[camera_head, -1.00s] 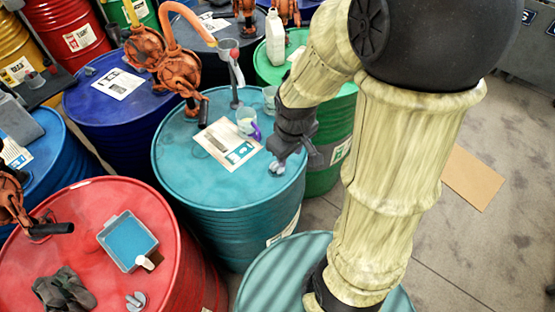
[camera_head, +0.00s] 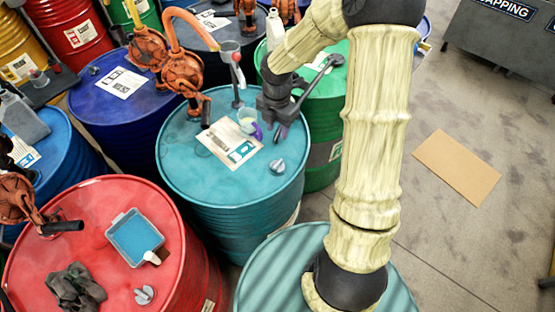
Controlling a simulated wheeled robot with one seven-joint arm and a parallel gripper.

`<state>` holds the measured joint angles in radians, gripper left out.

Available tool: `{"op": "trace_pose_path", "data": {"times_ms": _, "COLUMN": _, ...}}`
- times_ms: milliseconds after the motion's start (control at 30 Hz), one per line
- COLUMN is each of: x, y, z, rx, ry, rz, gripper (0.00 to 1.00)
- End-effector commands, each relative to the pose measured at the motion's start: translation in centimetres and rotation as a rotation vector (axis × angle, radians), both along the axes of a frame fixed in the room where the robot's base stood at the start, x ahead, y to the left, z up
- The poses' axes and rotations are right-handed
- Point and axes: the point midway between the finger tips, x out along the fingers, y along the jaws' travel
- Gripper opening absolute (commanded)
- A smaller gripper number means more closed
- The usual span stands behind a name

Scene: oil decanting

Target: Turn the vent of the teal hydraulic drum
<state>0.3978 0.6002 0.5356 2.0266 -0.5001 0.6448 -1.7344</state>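The teal drum (camera_head: 215,182) stands upright in the middle of the view. Its vent, a small grey knob (camera_head: 277,166), sits near the front right edge of the lid and is uncovered. My gripper (camera_head: 281,133) is dark and hangs over the right edge of the teal lid, behind the vent and apart from it. Its fingers are small and partly seen from above, so I cannot tell whether they are open or shut. I see nothing held in it.
A paper sheet (camera_head: 229,143), a cup (camera_head: 247,119) with something purple, and an orange hand pump (camera_head: 184,72) are on or near the teal lid. A green drum (camera_head: 322,155) stands behind right, a red drum (camera_head: 75,225) front left. Cardboard (camera_head: 457,167) lies on open floor.

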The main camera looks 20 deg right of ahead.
Motion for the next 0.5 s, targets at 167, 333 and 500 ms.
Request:
{"op": "trace_pose_path", "data": {"times_ms": 167, "x": 0.0, "y": 0.0, "z": -0.1, "rx": 0.0, "ry": 0.0, "rz": -0.002, "gripper": 0.36}}
{"op": "trace_pose_path", "data": {"times_ms": 333, "x": -0.1, "y": 0.0, "z": -1.4, "rx": 0.0, "ry": 0.003, "rz": -0.005, "gripper": 0.36}}
{"op": "trace_pose_path", "data": {"times_ms": 500, "x": -0.1, "y": 0.1, "z": -3.9, "rx": 0.001, "ry": 0.004, "rz": -0.003, "gripper": 0.36}}
